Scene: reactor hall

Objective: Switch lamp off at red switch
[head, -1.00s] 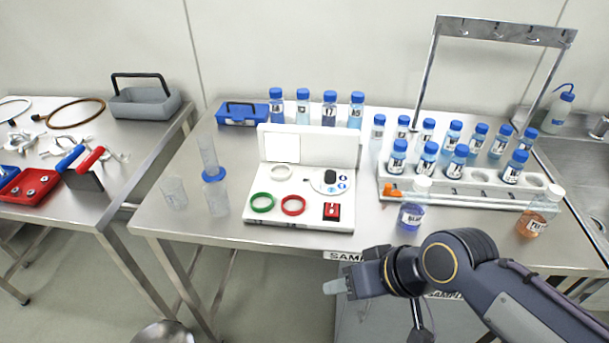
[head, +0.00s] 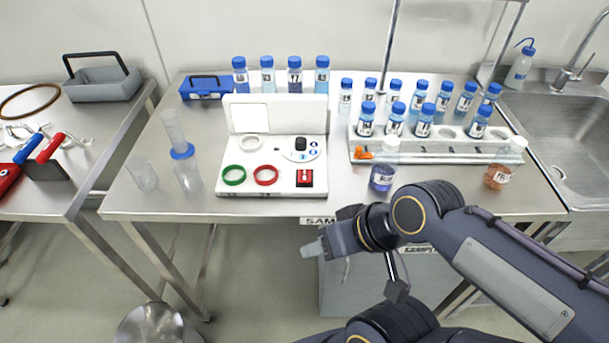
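My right gripper (head: 312,248) hangs in front of the table edge, below and apart from the switch. It is seen side-on with its pale fingertips pointing left, so its opening is unclear. My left gripper is not in view.
On the box are white, green (head: 233,175) and red (head: 265,175) rings and a black knob (head: 300,144). Clear cylinders stand left of it. A bottle rack (head: 460,150), a blue-liquid bottle (head: 384,170) and an orange-liquid bottle (head: 503,170) stand right. The table front by the box is clear.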

